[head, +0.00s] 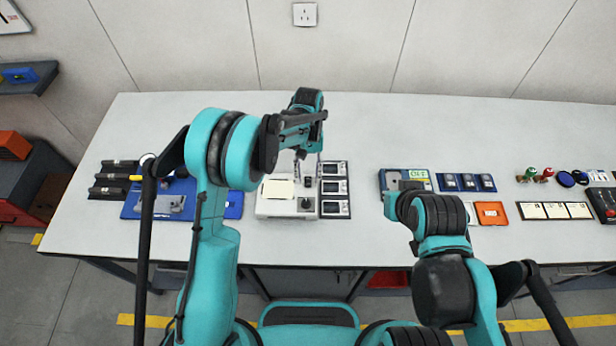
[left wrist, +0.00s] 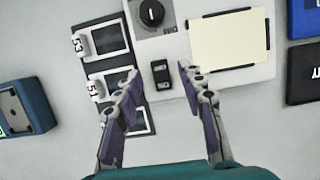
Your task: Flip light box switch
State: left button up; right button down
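The light box (head: 270,209) is a white box on the table, left of centre, with a cream panel (head: 278,189), a black knob (head: 306,203) and a small black rocker switch (head: 308,181). In the left wrist view the switch (left wrist: 160,73) sits between the knob (left wrist: 151,14) and the near edge of the box, beside the cream panel (left wrist: 229,40). My left gripper (head: 308,157) is open and empty above the box. In the left wrist view its fingers (left wrist: 159,73) are spread on either side of the switch. My right gripper is hidden from both views.
Framed dark cards (head: 335,187) lie against the box's right side, partly under a left finger in the wrist view. A blue mat (head: 232,205) with parts lies to the left. A blue-grey case (head: 404,180) stands to the right, with clear table between.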

pick_arm(q)
jog(key=v, duration=1)
jog(key=shift+r, duration=0.3)
jog(key=shift+w, duration=0.1)
jog(key=s+a+r+t+b, duration=0.5)
jog(key=s+a, duration=0.4)
jog(key=s+a+f+t+b, duration=0.2)
jog(key=s+a+f, duration=0.1)
jog(key=s, duration=0.3)
jog(key=s+a+f+t+b, duration=0.2)
jog(key=s+a+t, duration=0.1)
jog(key=s+a, duration=0.2)
jog(key=shift+s+f+t, duration=0.3)
jog(key=shift+s+f, duration=0.1)
jog(key=shift+s, duration=0.15)
jog(key=shift+o, duration=0.3)
dwell(0.3)
